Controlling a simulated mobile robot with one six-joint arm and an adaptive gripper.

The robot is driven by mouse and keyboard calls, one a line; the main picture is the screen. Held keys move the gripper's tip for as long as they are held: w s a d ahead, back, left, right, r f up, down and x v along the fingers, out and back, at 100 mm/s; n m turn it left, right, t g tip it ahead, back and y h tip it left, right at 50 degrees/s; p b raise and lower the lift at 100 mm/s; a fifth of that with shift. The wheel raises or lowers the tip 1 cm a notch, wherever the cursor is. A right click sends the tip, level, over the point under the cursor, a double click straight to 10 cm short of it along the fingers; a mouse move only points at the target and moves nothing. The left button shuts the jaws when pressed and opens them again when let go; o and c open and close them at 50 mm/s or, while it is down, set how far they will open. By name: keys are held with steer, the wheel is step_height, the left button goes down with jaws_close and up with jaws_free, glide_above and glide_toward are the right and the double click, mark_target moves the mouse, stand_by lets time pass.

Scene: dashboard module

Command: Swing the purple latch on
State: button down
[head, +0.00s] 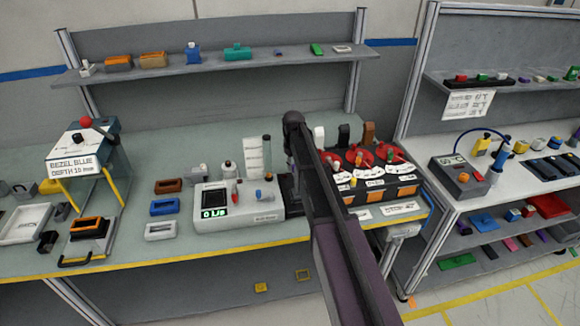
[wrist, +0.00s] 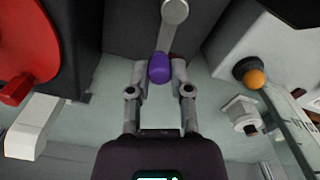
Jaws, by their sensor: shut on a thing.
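The purple latch (wrist: 160,66) shows in the wrist view as a purple knob at the end of a grey lever. The lever runs from a round grey pivot (wrist: 174,10) at the top, down and slightly left, in front of a dark block (wrist: 130,30). My gripper (wrist: 160,74) has one finger on each side of the purple knob and is shut on it. In the head view my arm covers the gripper and the latch.
A white device (head: 228,208) with a green display stands on the other side. An orange knob (wrist: 253,79) and a small white part (wrist: 241,114) are right of my gripper in the wrist view.

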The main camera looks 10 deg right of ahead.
steer(key=shift+d+m, duration=0.3)
steer(key=shift+m, duration=0.3)
steer(key=c, duration=0.5)
jaws_free()
steer(key=shift+c, duration=0.2)
steer(key=shift+r, duration=0.1)
